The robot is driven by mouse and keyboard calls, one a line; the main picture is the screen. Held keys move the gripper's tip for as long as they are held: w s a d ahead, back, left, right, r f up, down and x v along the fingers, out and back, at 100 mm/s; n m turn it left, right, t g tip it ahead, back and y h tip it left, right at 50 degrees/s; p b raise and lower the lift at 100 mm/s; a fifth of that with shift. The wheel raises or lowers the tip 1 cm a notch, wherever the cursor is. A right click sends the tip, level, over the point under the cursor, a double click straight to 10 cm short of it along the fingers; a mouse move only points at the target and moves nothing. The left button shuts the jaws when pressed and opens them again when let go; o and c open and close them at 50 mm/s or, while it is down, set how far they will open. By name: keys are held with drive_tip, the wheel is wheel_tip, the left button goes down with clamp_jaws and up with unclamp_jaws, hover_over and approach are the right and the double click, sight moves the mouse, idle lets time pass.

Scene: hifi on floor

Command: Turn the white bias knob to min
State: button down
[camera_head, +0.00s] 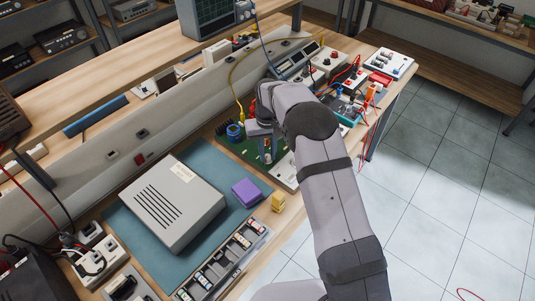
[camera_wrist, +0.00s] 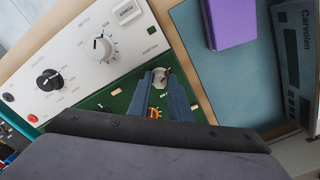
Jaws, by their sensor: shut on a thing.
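A small white knob (camera_wrist: 160,75) sits on the green circuit board (camera_wrist: 120,95), with small print beside it too small to read with certainty. My gripper (camera_wrist: 160,83) is shut on this knob, one finger on each side, in the wrist view. In the head view my gripper (camera_head: 266,150) points down at the green board (camera_head: 236,149), and the knob is hidden there. A larger white knob (camera_wrist: 101,47) and a black knob (camera_wrist: 49,80) are on the white panel (camera_wrist: 75,42) beside the board, clear of my fingers.
A purple block (camera_head: 246,192) and a grey box (camera_head: 164,203) rest on the teal mat (camera_head: 205,157). A parts tray (camera_head: 225,262) lies in front. Cables and instruments crowd the bench beyond my arm.

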sight(268, 156)
drive_tip(key=n, duration=0.4)
idle(0.5)
drive_tip(key=c, duration=1.6)
unclamp_jaws()
drive_tip(key=shift+r, duration=0.1)
drive_tip(key=shift+r+b, duration=1.25)
drive_tip(key=shift+r, duration=2.35)
